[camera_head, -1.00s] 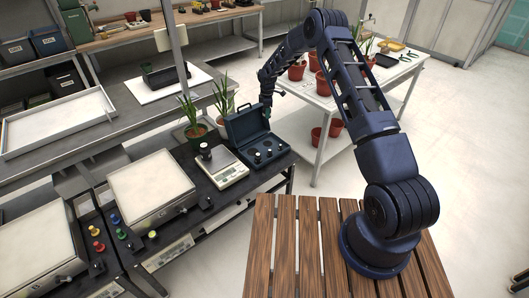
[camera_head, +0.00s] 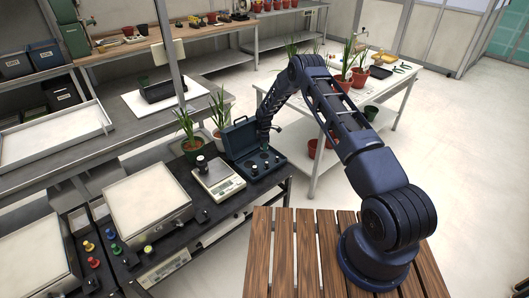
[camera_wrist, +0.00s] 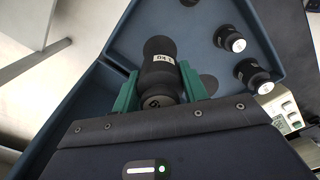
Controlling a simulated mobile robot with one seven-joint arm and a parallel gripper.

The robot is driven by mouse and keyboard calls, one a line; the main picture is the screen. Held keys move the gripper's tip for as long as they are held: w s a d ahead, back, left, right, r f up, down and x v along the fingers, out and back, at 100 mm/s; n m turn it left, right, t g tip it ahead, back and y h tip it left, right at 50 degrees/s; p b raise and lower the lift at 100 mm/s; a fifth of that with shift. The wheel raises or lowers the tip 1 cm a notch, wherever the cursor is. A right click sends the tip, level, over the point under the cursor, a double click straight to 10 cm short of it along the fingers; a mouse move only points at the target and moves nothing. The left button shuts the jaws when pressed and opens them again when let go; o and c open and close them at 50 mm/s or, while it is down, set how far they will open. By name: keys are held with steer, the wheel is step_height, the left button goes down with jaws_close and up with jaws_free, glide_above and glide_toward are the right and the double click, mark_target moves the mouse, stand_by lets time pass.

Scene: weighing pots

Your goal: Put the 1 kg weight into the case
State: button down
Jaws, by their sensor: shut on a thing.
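My gripper (camera_wrist: 160,92) has green fingers and is shut on a black, knobbed weight, which I take to be the 1 kg weight (camera_wrist: 160,62); its small white label is upside down and hard to read. In the head view my gripper (camera_head: 264,143) is low over the open dark blue case (camera_head: 238,138), in front of its raised lid. In the wrist view the weight is over the blue case floor (camera_wrist: 190,18). I cannot tell whether its base touches the case. A dark round spot, a recess or shadow, shows just right of it.
Two other black weights (camera_wrist: 230,38) (camera_wrist: 250,73) stand in the case, close to the held one. A scale (camera_head: 218,180) stands left of the case with a dark weight (camera_head: 201,162) on it. Potted plants (camera_head: 192,145) stand behind.

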steer(key=shift+w+f, duration=0.1)
steer(key=shift+f, duration=2.2)
steer(key=shift+f, duration=0.15)
steer(key=c, duration=0.8)
jaws_free()
steer(key=shift+o, duration=0.2)
